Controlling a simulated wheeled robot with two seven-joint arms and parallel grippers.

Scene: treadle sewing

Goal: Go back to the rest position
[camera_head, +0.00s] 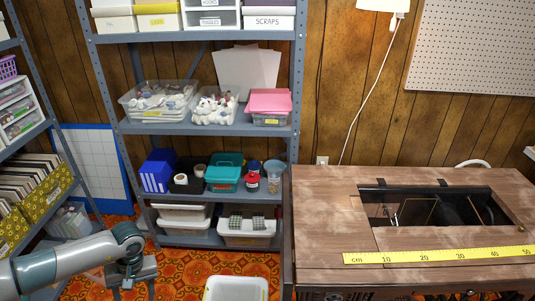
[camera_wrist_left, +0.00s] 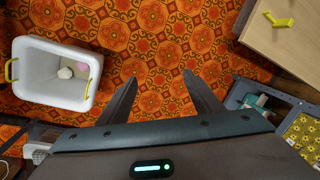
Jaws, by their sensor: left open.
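My left arm comes in from the left in the head view. Its gripper (camera_head: 127,284) hangs low in front of the shelf rack, at the lower left. In the left wrist view the two dark fingers of my left gripper (camera_wrist_left: 160,75) are spread apart with only patterned floor between them. It holds nothing. My right gripper is in neither view.
A white bin (camera_wrist_left: 28,88) with small items stands on the floor, left of the fingers. A metal shelf rack (camera_head: 205,131) stands at the back. A wooden sewing table (camera_head: 335,215) with an open well is at right. A yellow-handled drawer (camera_wrist_left: 290,45) is at upper right.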

